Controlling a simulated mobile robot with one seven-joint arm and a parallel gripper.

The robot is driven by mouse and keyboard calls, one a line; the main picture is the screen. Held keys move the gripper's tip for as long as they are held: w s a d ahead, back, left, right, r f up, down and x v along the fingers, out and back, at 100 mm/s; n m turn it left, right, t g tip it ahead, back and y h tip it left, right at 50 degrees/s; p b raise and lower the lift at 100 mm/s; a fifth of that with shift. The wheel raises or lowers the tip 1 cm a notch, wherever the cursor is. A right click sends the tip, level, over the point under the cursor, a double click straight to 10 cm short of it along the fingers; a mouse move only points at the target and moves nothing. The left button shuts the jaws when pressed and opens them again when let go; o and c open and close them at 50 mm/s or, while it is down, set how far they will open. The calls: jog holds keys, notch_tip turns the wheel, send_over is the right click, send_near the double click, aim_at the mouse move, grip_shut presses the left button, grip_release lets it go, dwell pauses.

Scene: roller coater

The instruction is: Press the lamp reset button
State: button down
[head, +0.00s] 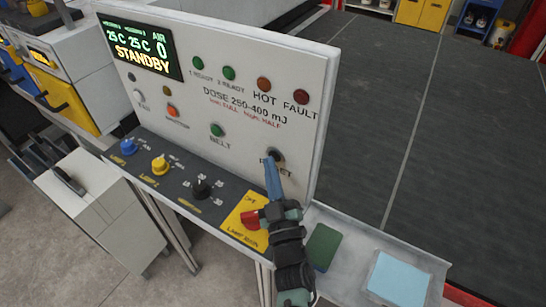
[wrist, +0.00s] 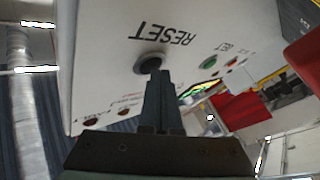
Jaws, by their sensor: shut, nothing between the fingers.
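In the wrist view the dark button (wrist: 149,62) sits beside the upside-down word RESET. My gripper (head: 270,162) is shut and empty, its narrow fingertips at the button's lower left edge. In the wrist view the fingertips (wrist: 158,74) overlap the button's lower edge. I cannot tell whether they touch it.
The panel's display (head: 139,48) reads STANDBY. A green BELT button (head: 217,130) is to the left. Below, a dark sloping console (head: 140,150) carries blue, yellow and black knobs and a yellow lamp-main plate (head: 238,222) with a red handle close to my arm. A tray (head: 345,275) is at right.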

dwell(0.4)
jog(key=shift+s+a, duration=0.4)
jog(key=shift+s, duration=0.25)
jog(key=shift+s+a, duration=0.75)
jog(key=shift+s, duration=0.25)
jog(key=shift+s+a, duration=0.75)
jog(key=shift+s, duration=0.25)
jog(key=w+d+r+m+t+h+b, duration=0.1)
jog(key=w+r+m+t+h, duration=0.1)
jog(key=r, duration=1.1)
jog(key=w+d+r+m+t+h+b, duration=0.1)
jog(key=w+d+r+m, duration=0.1)
jog(key=r, duration=1.1)
jog(key=s+a+r+m+t, duration=0.1)
jog(key=s+r, duration=0.7)
jog(key=r, duration=0.3)
jog(key=s+a+r+m+t+b, duration=0.1)
jog(key=s+r+m+t, duration=0.1)
jog(key=s+r, duration=0.6)
notch_tip(320, 180, up, 4)
jog(key=shift+s+a+f, duration=0.1)
jog(key=shift+s+a, duration=0.2)
